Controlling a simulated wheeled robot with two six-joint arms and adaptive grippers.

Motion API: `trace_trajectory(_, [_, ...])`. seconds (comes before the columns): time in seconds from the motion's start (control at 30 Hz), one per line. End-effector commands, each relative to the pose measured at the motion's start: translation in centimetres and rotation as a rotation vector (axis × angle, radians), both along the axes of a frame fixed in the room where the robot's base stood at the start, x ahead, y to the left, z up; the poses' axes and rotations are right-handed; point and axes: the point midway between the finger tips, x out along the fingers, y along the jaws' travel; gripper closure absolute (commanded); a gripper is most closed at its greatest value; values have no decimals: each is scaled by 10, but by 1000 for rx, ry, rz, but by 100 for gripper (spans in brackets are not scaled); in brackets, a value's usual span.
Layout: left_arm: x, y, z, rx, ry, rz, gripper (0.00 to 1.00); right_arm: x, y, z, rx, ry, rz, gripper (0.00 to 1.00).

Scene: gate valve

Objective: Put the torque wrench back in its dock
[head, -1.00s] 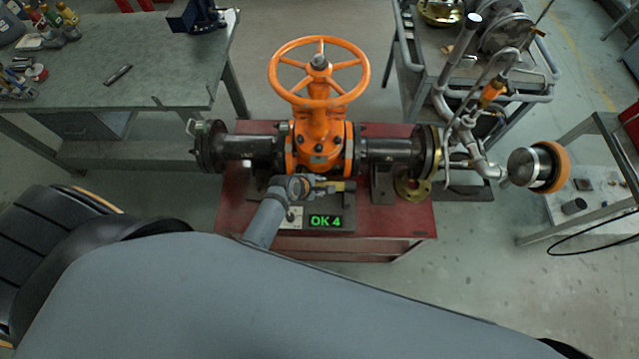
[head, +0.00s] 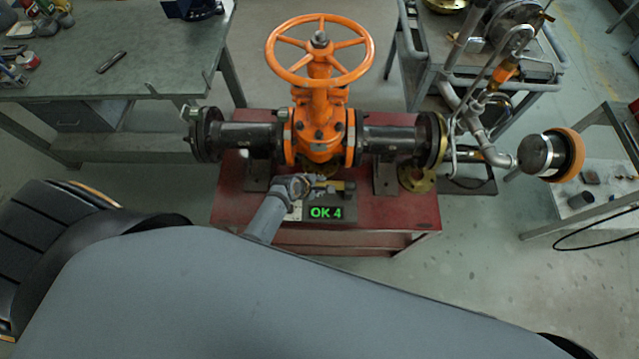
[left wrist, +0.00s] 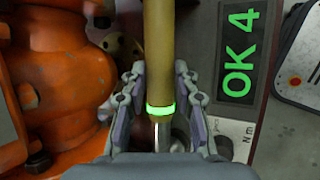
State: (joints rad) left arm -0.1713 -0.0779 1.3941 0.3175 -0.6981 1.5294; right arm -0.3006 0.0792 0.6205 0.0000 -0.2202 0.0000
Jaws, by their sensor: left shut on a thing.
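The torque wrench (left wrist: 158,45) is a tan, brass-coloured bar with a glowing green ring, lying between my left gripper's fingers (left wrist: 160,82). In the head view the left gripper (head: 308,187) is shut on the wrench (head: 335,187), just in front of the orange gate valve (head: 320,130). The wrench lies roughly level, pointing right, close to a dark box with a green "OK 4" display (head: 325,213). The display also shows in the left wrist view (left wrist: 238,50). I cannot tell which part is the dock, or whether the wrench touches it. My right gripper is out of view.
The valve and its black flanged pipes stand on a red bench (head: 400,212). The orange handwheel (head: 320,50) rises above. A brass ring (head: 417,178) lies at the right. A grey workbench (head: 120,60) is at the left; a pipe-laden cart (head: 480,85) is at the right.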

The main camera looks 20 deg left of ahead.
Motion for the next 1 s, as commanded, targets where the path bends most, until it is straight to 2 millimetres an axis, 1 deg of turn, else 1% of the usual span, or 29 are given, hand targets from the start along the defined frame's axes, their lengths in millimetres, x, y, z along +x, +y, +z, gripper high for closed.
trace_trajectory(0.03, [2, 0, 0, -1, -6, 1, 100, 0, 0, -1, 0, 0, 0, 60])
trace_trajectory(0.37, [2, 0, 0, -1, -6, 1, 100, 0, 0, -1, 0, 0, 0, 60])
trace_trajectory(0.4, [2, 0, 0, -1, -6, 1, 70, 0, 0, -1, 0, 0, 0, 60])
trace_trajectory(0.5, [2, 0, 0, -1, -6, 1, 56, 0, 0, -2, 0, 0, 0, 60])
trace_trajectory(0.6, [2, 0, -1, -1, -4, 1, 44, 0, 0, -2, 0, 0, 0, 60])
trace_trajectory(0.87, [-1, 0, -4, 1, 3, -1, 44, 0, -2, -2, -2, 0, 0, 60])
trace_trajectory(1.0, [-6, 3, 5, 1, 0, 0, 44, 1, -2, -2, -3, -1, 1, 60])
